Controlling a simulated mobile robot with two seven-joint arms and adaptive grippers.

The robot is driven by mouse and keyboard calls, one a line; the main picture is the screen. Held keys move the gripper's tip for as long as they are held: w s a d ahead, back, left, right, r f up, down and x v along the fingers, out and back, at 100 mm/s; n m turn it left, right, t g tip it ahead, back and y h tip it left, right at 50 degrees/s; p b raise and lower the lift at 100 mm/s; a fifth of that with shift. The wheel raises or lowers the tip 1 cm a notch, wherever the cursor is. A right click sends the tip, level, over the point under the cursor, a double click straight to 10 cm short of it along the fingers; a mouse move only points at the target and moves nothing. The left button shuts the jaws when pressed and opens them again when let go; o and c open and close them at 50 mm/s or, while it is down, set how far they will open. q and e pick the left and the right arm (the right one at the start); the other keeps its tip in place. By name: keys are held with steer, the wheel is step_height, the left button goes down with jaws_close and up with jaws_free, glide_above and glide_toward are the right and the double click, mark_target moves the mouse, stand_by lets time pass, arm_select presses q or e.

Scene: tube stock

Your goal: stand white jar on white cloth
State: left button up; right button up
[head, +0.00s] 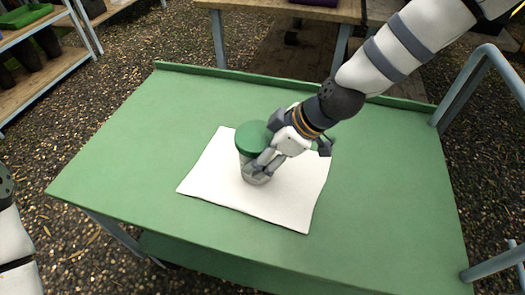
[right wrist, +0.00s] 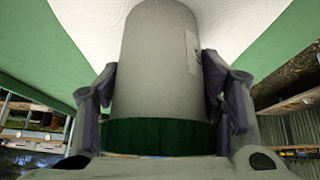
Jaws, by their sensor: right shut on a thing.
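The white jar (head: 245,166) with a green lid (head: 253,136) is upright over the middle of the white cloth (head: 225,190). Its base appears at the cloth, but I cannot tell whether it touches or hovers slightly. My right gripper (head: 262,167) is shut on the jar's side, partly hiding it. In the right wrist view the pale jar body (right wrist: 155,65) sits between both fingers, with its green lid (right wrist: 158,136) nearest the camera and the cloth (right wrist: 225,22) beyond its base. My left gripper is out of view; only part of my left arm shows at the left edge.
The cloth lies flat on a green table (head: 390,190) with a low raised back edge. The table is otherwise clear around the cloth. A metal rail (head: 462,85) stands at the right. Shelves (head: 45,75) and a wooden bench (head: 280,10) are beyond the table.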

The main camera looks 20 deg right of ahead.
steer(key=o, duration=1.5)
steer(key=shift+f, duration=0.3)
steer(key=shift+r, duration=0.15)
steer(key=r, duration=0.3)
steer(key=shift+s+d+p, duration=0.1)
steer(key=shift+d+p, duration=0.25)
steer(key=shift+p, duration=0.05)
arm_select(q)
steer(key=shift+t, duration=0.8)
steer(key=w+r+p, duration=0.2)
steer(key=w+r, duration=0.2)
arm_select(e)
steer(key=v, duration=1)
steer(key=shift+s+d+f, duration=0.1)
steer(key=shift+s+d, duration=0.05)
steer(key=shift+s, duration=0.15)
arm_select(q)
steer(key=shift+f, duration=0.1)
arm_select(e)
steer(key=shift+f, duration=0.1)
